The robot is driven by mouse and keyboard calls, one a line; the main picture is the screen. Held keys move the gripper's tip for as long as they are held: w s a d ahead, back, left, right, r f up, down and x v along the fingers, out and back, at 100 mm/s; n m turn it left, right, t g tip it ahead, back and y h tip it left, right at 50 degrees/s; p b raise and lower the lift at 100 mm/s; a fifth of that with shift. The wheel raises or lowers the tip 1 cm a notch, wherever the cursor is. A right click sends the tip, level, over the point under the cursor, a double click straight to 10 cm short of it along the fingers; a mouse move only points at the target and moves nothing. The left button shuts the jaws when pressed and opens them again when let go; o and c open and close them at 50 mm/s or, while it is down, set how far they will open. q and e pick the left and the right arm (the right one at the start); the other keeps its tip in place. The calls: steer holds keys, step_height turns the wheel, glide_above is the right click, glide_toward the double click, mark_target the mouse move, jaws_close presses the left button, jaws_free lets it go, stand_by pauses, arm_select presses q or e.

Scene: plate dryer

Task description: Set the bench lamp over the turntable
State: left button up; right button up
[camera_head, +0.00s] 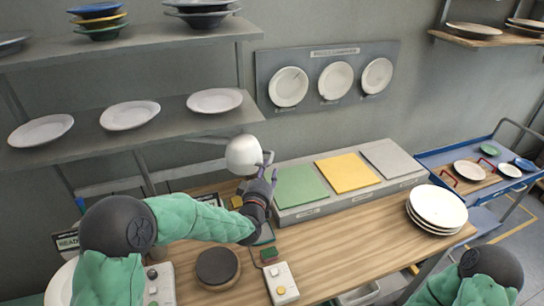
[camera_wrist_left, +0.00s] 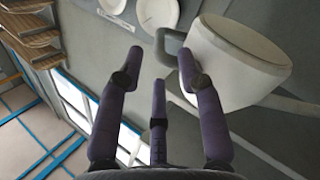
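The bench lamp has a rounded white head (camera_head: 243,155) above the back of the bench. Its white shade (camera_wrist_left: 235,60) fills the upper right of the left wrist view, with a grey bent handle (camera_wrist_left: 167,42) on its side. My left gripper (camera_head: 266,162) is just right of the lamp head. In the left wrist view my left gripper (camera_wrist_left: 160,62) is open, its purple fingers apart and the handle near the gap between the tips. Contact cannot be told. The dark round turntable (camera_head: 217,266) lies on the bench, in front of the lamp. My right gripper is out of view.
Green (camera_head: 297,186), yellow (camera_head: 346,172) and grey (camera_head: 392,158) pads lie right of the lamp. A plate stack (camera_head: 437,207) stands at the bench's right. A control box (camera_head: 281,283) sits beside the turntable. Shelves with plates (camera_head: 130,114) overhang the left.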

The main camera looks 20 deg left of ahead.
mark_target(272, 156)
arm_select(q)
steer(key=w, duration=0.7)
steer(key=shift+w+a+f, duration=0.1)
steer(key=shift+w+a, duration=0.1)
steer(key=shift+w, duration=0.15)
jaws_close()
